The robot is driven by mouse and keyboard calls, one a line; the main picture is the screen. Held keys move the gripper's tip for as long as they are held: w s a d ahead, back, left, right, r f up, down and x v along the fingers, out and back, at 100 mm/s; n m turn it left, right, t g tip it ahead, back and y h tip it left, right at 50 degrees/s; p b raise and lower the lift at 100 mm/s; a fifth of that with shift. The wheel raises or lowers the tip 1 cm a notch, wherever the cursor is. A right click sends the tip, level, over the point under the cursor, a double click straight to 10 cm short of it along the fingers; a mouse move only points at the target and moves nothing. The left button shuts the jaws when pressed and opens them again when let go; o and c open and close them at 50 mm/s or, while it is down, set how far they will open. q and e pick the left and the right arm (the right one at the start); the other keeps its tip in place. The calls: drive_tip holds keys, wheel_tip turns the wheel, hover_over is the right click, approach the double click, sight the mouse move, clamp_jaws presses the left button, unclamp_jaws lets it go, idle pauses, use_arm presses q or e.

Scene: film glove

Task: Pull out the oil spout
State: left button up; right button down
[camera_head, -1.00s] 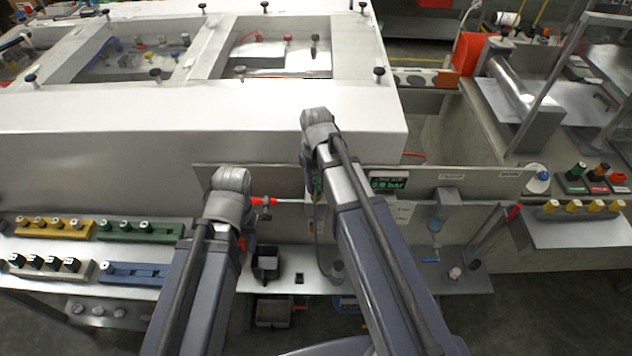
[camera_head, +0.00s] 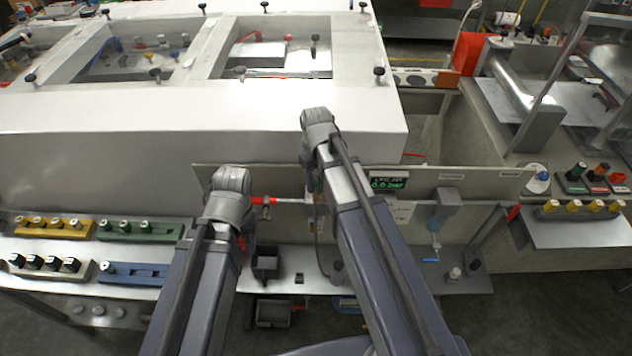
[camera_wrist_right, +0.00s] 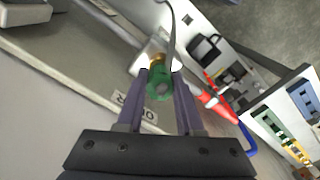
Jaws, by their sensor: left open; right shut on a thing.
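A green cylindrical piece with a brass-coloured end, which I take to be the oil spout (camera_wrist_right: 160,84), is in the middle of the right wrist view. My right gripper (camera_wrist_right: 161,74) has its two purple fingers shut on its sides. A white label starting with "O" (camera_wrist_right: 127,107) is on the grey panel beside it. In the head view the right arm hides this gripper and the spout. The left arm's wrist end is in front of the panel (camera_head: 480,186) in the head view, but my left gripper's fingers are hidden behind it.
A display reading 0.0 bar (camera_head: 386,183) is on the panel. A red-ended pipe (camera_head: 264,201) runs between the arms. A black bin (camera_head: 266,264) stands on the lower shelf. Yellow (camera_head: 54,228) and green (camera_head: 139,231) knob racks are at left; a blue valve handle (camera_head: 430,261) is at right.

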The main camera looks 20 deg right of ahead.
sight(316, 180)
drive_tip(key=shift+r, duration=0.2)
drive_tip(key=shift+r+p, duration=2.2)
drive_tip(key=shift+p, duration=0.2)
drive_tip(key=shift+r, duration=0.1)
wheel_tip(316, 180, up, 3)
drive_tip(key=p, duration=0.3)
